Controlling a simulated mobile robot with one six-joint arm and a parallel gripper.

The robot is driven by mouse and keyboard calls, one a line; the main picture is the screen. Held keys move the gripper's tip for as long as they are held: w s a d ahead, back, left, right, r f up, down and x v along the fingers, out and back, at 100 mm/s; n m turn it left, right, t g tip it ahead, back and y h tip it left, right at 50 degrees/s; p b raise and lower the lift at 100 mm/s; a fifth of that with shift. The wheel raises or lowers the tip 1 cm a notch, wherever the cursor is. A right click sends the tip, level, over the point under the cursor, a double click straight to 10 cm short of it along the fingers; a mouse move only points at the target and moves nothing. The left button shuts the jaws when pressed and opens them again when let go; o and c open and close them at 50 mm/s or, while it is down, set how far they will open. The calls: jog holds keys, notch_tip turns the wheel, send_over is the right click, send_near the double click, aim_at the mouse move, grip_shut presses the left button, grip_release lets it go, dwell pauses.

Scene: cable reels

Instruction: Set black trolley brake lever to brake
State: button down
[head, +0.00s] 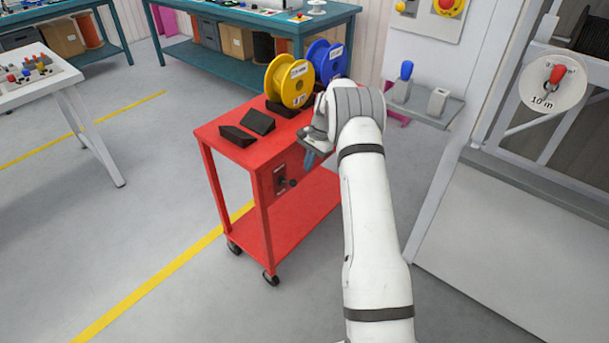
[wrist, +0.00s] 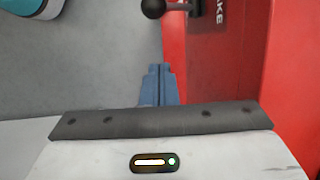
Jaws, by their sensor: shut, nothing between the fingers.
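The red trolley (head: 262,225) stands in the middle of the head view. The brake lever (head: 286,184), dark with a round knob, sticks out from a dark plate on the trolley's upper side panel. In the wrist view the black ball knob and short grey stem of the lever (wrist: 153,8) show at the top edge. In the head view my gripper (head: 312,160) is beside the trolley's top corner.
The trolley top holds a yellow reel (head: 290,82), a blue reel (head: 328,62) and black wedge blocks (head: 258,122). A white table (head: 40,80) stands at left. The floor in front is clear.

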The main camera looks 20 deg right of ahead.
jog(key=v, duration=0.2)
jog(key=w+v, duration=0.1)
jog(key=v, duration=0.2)
jog(key=shift+a+r, duration=0.1)
jog(key=shift+a, duration=0.1)
jog(key=s+a+r+n+t+h+p, duration=0.1)
jog(key=s+a+r+n+p, duration=0.2)
jog(key=s+r, duration=0.65)
jog(key=s+a+r+n+h+p, duration=0.15)
jog(key=s+a+r, duration=0.4)
jog(key=r, duration=0.75)
jog(key=s+a+r+n+t+p, duration=0.1)
jog(key=s+r+n+p, duration=0.1)
jog(key=s, duration=1.1)
jog(key=s+a+r+n+t+p, duration=0.1)
jog(key=s+r+n+p, duration=0.1)
jog(key=s, duration=1.2)
jog(key=shift+s+n+h+p, duration=0.2)
jog(key=shift+n+h+p, duration=0.25)
jog(key=shift+n, duration=0.8)
jog(key=c, duration=2.1)
grip_release()
jog(key=shift+r, duration=0.1)
jog(key=shift+c, duration=0.2)
